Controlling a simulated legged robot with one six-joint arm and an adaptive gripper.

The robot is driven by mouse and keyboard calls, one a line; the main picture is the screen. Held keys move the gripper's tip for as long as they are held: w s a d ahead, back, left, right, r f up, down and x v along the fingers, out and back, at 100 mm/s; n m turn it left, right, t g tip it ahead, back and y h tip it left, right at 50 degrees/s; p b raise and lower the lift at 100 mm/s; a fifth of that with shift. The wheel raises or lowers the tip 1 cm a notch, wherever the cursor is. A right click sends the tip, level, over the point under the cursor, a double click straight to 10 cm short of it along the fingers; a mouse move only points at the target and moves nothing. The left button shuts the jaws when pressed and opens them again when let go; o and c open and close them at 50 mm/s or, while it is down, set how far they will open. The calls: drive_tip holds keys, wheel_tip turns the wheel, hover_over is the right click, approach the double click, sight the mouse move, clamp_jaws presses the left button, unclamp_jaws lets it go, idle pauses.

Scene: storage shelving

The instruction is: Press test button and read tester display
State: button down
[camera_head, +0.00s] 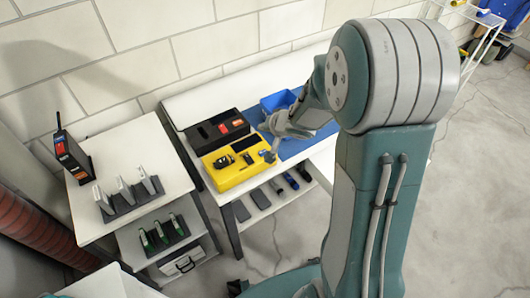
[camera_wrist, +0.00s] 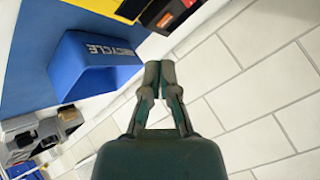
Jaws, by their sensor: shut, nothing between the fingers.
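A yellow case (camera_head: 235,178) with dark parts on its top sits on the white bench. A black box (camera_head: 217,130) with a red label stands directly behind it. A black upright device (camera_head: 72,155) with a red-orange front stands on the left table. I cannot tell which of these is the tester, and no button or display reading is legible.
A blue bin (camera_head: 278,101), lettered "CYCLE" in the wrist view (camera_wrist: 85,72), stands on a blue mat (camera_head: 293,147) on the bench. A rack of light-coloured upright items (camera_head: 126,198) is on the left table. Small items lie on the shelf below the bench.

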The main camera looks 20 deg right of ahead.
approach(259, 150)
drive_tip(key=shift+w+a+r+x, duration=0.1)
drive_tip(key=shift+r+x, duration=0.05)
drive_tip(key=shift+x, duration=0.75)
drive_tip(key=shift+w+a+r+x, duration=0.1)
drive_tip(key=shift+w+r+x, duration=0.05)
drive_tip(key=shift+x, duration=0.8)
drive_tip(key=shift+w+r+x, duration=0.1)
drive_tip(key=shift+r+x, duration=0.05)
drive_tip(key=shift+x, duration=0.75)
drive_tip(key=shift+f, duration=0.35)
drive_tip(key=shift+f, duration=0.4)
drive_tip(key=shift+r, duration=0.8)
